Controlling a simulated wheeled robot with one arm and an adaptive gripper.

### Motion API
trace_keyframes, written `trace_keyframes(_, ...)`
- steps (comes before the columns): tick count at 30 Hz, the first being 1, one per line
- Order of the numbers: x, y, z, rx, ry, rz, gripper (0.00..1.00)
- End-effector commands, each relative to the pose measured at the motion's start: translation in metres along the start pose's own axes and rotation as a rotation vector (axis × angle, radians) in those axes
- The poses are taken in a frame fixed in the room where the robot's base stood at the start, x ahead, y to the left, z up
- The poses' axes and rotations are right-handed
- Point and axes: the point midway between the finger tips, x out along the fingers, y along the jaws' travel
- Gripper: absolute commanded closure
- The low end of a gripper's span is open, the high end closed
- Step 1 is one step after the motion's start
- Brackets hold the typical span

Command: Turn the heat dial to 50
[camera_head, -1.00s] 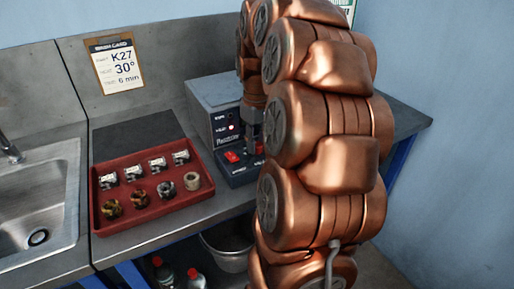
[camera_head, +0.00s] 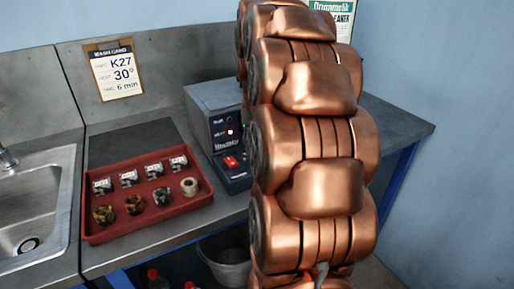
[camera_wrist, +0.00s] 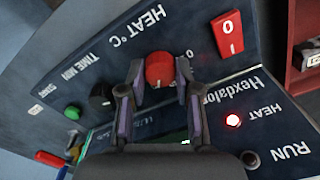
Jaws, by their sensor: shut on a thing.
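The heat dial (camera_wrist: 159,66) is a red round knob under the "HEAT °C" print on the dark control panel in the wrist view. A small white mark shows on its edge at the lower side of the picture; the number it points at cannot be read. My gripper (camera_wrist: 160,76) has one finger on each side of the dial and is shut on it. In the head view my copper arm hides the gripper and the dial. The grey bench unit (camera_head: 212,100) with its panel stands partly behind the arm.
A black time dial (camera_wrist: 101,97) and green start button (camera_wrist: 72,111) sit beside the heat dial. A red switch (camera_wrist: 229,35) is on its other side. The heat lamp (camera_wrist: 233,119) glows red.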

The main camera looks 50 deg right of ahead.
Motion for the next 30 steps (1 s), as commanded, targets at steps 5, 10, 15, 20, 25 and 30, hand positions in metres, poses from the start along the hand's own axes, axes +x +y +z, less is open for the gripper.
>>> trace_keyframes(5,0.0000,-0.0001,-0.0002,0.025,0.001,0.000,1.00)
trace_keyframes(10,-0.0001,-0.0001,-0.0001,0.030,0.001,-0.001,1.00)
trace_keyframes(15,-0.0001,-0.0001,0.0000,0.029,0.000,-0.001,1.00)
trace_keyframes(20,-0.0001,-0.0001,0.0000,0.029,0.000,-0.001,0.57)
trace_keyframes(25,0.0000,-0.0001,0.0000,0.029,0.000,0.000,0.42)
trace_keyframes(30,0.0000,-0.0001,0.0001,0.029,0.000,0.000,0.42)
